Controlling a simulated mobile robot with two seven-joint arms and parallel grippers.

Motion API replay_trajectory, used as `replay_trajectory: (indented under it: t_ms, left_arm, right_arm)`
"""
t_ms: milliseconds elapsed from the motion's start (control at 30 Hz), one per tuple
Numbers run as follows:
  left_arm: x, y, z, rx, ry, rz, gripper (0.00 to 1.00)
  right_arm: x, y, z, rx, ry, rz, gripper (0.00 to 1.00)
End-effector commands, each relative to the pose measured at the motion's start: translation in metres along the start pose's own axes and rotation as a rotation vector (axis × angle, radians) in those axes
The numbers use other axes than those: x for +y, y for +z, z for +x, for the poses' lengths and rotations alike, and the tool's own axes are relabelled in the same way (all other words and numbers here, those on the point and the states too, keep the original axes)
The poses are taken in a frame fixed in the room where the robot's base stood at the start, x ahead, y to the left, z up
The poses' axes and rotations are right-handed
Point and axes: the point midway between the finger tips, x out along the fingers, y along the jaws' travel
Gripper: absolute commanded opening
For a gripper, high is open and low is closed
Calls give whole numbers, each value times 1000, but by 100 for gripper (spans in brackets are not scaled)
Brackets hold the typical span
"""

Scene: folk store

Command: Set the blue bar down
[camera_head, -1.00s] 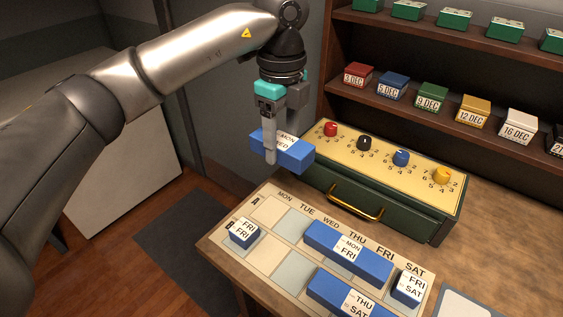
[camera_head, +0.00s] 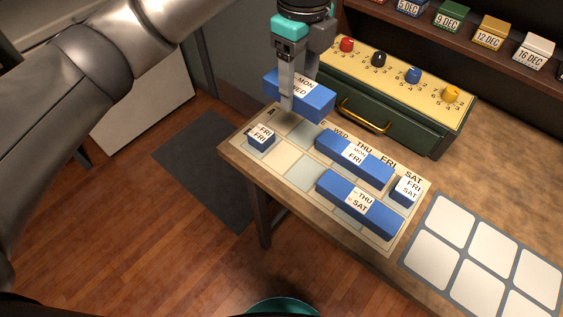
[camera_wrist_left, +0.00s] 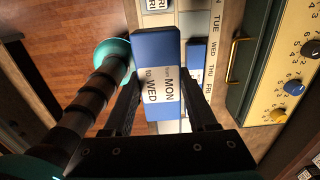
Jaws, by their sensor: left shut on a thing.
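My left gripper (camera_head: 292,92) is shut on a blue bar (camera_head: 313,102) with a white label reading MON to WED. It holds the bar above the back left part of the day board (camera_head: 283,163). The held bar (camera_wrist_left: 155,50) also fills the middle of the left wrist view, between the two fingers (camera_wrist_left: 160,100). It hides some of the day names behind it. My right gripper is not in view.
A green box (camera_head: 390,118) with colored knobs and a brass handle stands behind the board. A grid of white squares (camera_head: 450,220) lies to the right. A shelf (camera_head: 480,62) with dated blocks is at the back right. Pale cells at the board's left are bare.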

Motion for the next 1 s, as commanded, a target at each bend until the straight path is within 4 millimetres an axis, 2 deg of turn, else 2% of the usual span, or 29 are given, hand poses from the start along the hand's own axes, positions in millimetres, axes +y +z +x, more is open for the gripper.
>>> replay_trajectory:
  t_ms: [300,500,833,1000]
  left_arm:
    - [2,-1,85,3,6,0,0]
    - [1,0,131,1,4,-1,0]
    - [1,0,160,1,2,0,0]
    - [1,0,186,1,3,1,0]
  right_arm:
    - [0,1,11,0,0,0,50]
    - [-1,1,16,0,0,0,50]
    - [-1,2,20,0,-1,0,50]
    - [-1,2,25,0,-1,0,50]
